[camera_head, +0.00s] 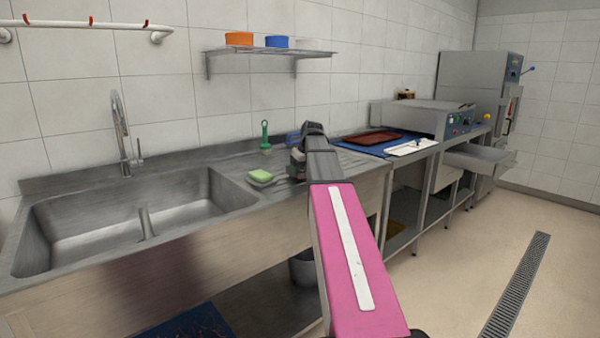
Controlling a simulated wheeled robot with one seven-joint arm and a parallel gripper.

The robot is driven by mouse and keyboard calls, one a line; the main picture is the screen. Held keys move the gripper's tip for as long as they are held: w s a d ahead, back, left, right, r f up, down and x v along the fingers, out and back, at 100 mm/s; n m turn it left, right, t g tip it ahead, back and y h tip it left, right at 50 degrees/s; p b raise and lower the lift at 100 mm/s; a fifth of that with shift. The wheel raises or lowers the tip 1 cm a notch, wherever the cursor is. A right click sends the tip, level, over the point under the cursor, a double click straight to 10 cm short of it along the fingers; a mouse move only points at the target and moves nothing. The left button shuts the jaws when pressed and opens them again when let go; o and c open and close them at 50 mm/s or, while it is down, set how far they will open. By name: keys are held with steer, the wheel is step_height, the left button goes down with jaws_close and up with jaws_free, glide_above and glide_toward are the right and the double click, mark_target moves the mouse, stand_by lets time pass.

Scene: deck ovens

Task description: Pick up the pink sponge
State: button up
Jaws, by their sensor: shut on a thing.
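My gripper (297,167) is at the end of my arm, over the drainboard right of the sink and partly hidden by the arm. It is shut on a small pinkish thing, taken as the pink sponge (298,155), of which only a sliver shows. A green sponge (260,176) lies on the drainboard just left of my gripper, apart from it. Whether the held sponge touches the drainboard cannot be told.
A green-handled brush (265,136) stands behind the green sponge. A blue item (292,139) is behind my gripper. A red tray (372,136) lies on the right counter. A wall shelf (265,52) is above.

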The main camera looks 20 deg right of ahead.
steer(key=r, duration=0.3)
steer(key=shift+s+a+r, duration=0.15)
steer(key=shift+a+r, duration=0.2)
steer(key=shift+r, duration=0.05)
steer(key=s+a+r, duration=0.4)
steer(key=a+r, duration=0.2)
steer(key=a, duration=0.4)
steer(key=shift+r, duration=0.2)
steer(key=shift+s, duration=0.1)
steer(key=shift+o, duration=0.7)
